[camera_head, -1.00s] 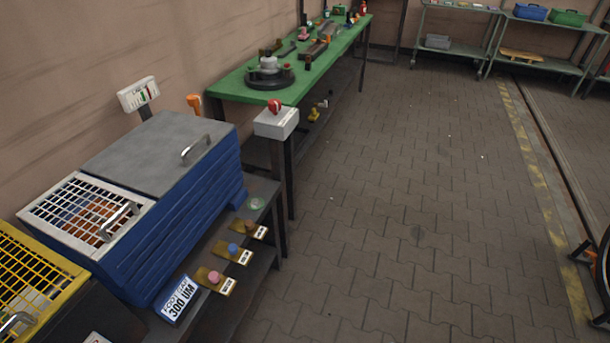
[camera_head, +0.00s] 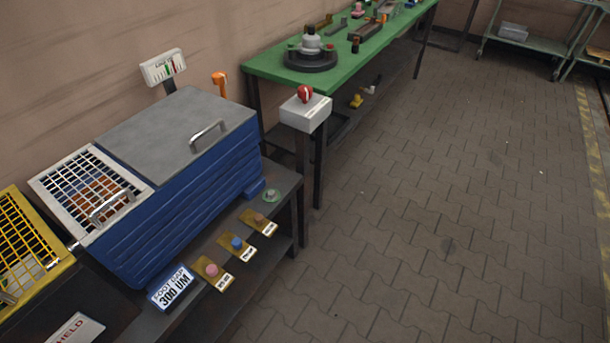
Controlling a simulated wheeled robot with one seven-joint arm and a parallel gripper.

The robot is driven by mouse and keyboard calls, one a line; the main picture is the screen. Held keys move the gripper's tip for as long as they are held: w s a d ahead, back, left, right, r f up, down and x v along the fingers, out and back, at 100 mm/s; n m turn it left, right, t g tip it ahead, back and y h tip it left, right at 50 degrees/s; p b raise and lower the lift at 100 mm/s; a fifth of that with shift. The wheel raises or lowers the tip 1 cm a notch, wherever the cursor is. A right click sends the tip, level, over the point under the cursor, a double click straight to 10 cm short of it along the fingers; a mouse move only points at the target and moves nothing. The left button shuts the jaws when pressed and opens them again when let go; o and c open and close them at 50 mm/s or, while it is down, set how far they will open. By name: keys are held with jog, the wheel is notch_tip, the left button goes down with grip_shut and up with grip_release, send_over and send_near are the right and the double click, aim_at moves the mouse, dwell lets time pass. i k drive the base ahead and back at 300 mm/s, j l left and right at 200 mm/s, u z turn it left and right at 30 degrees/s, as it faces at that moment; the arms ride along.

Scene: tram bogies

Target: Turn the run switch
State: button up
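A red rotary switch (camera_head: 305,93) sits on top of a light grey box (camera_head: 305,113). The box stands on a dark post beside the near end of the green workbench. It is the only rotary switch I can make out, and I cannot read any label on it. It is near the middle of the head view, to the right of the blue cabinet. My gripper is not in view.
The blue cabinet (camera_head: 185,190) with a grey lid stands at left, with a dark shelf of labelled coloured buttons in front. A green workbench (camera_head: 276,72) holding several parts runs along the wall. The paved floor (camera_head: 430,210) at right is clear.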

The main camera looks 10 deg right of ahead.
aim_at(304, 93)
jog(key=i+j+z, duration=0.2)
jog(key=i+j, duration=0.25)
jog(key=i+j+z, duration=0.15)
jog(key=i+j, duration=0.25)
jog(key=j, duration=0.25)
